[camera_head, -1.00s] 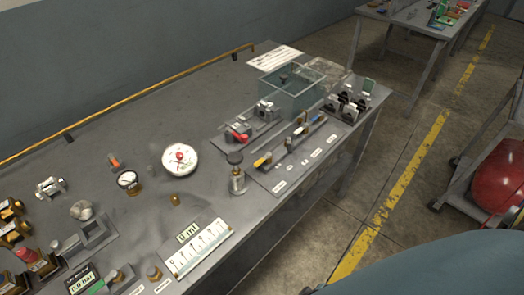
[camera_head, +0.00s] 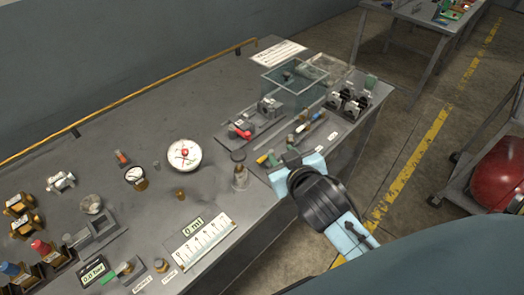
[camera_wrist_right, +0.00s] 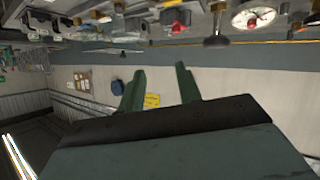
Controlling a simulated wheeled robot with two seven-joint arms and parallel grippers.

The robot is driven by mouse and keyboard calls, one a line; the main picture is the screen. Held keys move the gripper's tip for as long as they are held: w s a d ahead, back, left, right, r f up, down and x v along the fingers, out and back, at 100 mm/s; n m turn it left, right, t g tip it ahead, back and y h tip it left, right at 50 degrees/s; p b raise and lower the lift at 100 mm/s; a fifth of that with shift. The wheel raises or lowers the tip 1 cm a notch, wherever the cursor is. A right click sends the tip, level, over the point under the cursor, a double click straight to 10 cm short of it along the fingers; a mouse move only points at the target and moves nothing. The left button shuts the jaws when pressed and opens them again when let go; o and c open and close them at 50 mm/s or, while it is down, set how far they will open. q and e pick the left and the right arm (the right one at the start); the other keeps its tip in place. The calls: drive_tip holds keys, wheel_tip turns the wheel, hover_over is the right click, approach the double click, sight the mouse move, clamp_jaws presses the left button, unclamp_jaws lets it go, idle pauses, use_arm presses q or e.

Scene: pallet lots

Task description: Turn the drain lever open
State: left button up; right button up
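A small valve with a red lever (camera_head: 243,132) sits on a grey plate beside the clear tank; I cannot tell for sure that it is the drain lever. A red handle (camera_wrist_right: 176,28) also shows at the top of the right wrist view. My right gripper (camera_head: 291,157) is over the bench's front edge, to the right of and nearer than the red lever. Its two green fingers (camera_wrist_right: 158,82) stand apart with nothing between them. The gripper hides part of the labelled plate. My left gripper is not in view.
A clear tank (camera_head: 288,89) stands behind the red lever. Black-and-white clips (camera_head: 350,101) are at the right. A round white gauge (camera_head: 184,154) and a metal post (camera_head: 240,177) stand to the left. A red rounded object (camera_head: 497,185) on a cart is at far right.

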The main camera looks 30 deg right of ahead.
drive_tip(key=w+a+r+n+t+y, duration=0.3)
drive_tip(key=w+r+t, duration=0.1)
drive_tip(key=r, duration=0.3)
drive_tip(key=w+a+r+n+t+y, duration=0.2)
drive_tip(key=w+a+r+t, duration=0.2)
drive_tip(key=r, duration=0.3)
drive_tip(key=a+r+n+g+y, duration=0.3)
drive_tip(key=a+n+g+y, duration=0.7)
drive_tip(key=a+n+y, duration=0.45)
drive_tip(key=n+g+h, duration=0.2)
drive_tip(key=g+h, duration=0.9)
drive_tip(key=h, duration=0.6)
approach(262, 158)
wheel_tip(262, 158, down, 8)
drive_tip(key=shift+s+a+r, duration=0.1)
drive_tip(key=shift+a+r, duration=0.05)
drive_tip(key=shift+r, duration=0.05)
